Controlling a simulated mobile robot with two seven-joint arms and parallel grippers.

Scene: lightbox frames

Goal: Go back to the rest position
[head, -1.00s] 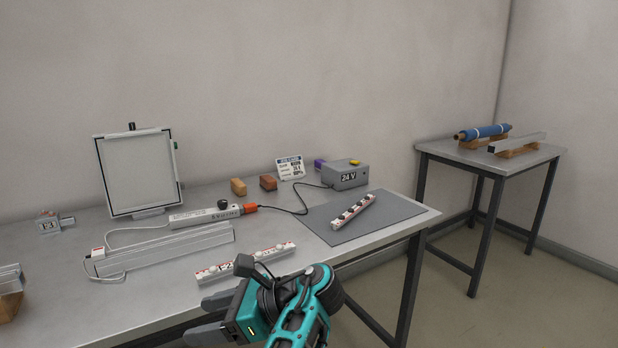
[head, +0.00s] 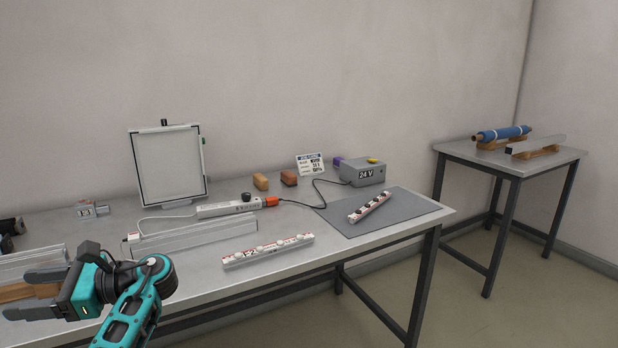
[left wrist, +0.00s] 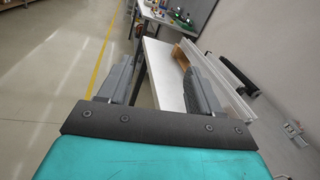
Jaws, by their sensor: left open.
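My left gripper (head: 32,294) is at the lower left of the head view, over the front left part of the workbench (head: 330,262). Its fingers point left and stand apart with nothing between them. In the left wrist view the two open fingers (left wrist: 160,85) frame the bench's edge and the floor. My right gripper is in neither view. A white strip with red-marked ends (head: 268,251) lies near the bench's front edge, clear of the gripper. A similar strip (head: 370,207) lies on the grey mat (head: 408,210).
A framed light panel (head: 167,167) stands at the back. A 24 V box (head: 362,173), a job card (head: 310,164) and two small blocks (head: 289,177) are along the back. A clear profile (head: 190,238) lies mid-bench. A side table (head: 480,154) holds a blue roll (head: 503,133).

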